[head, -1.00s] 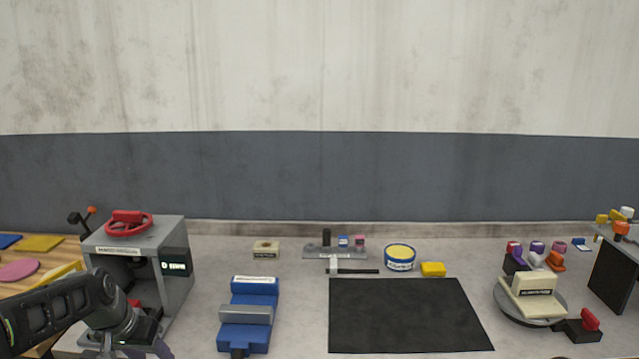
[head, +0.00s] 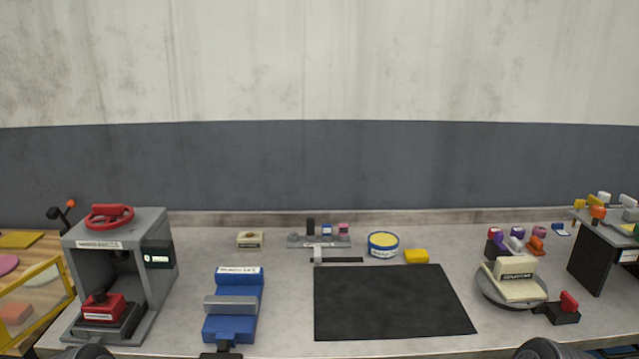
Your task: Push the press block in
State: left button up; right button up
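The press (head: 163,225) is a grey frame at the left of the bench, with a red handwheel (head: 109,216) on top and a small display on its right side. A red press block (head: 103,308) with a white label sits low inside its open front, on a dark base (head: 128,325). Only dark rounded parts of my arms show at the bottom edge. Neither gripper is in view.
A blue vise (head: 233,302) stands right of the press. A black mat (head: 390,303) lies mid-bench. A round turntable (head: 487,291) carries a cream block (head: 517,268). A yellow-framed bin (head: 40,302) is at far left. Small tools and a tin (head: 383,244) stand at the back.

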aim_at(97, 333)
jog(key=u, duration=1.3)
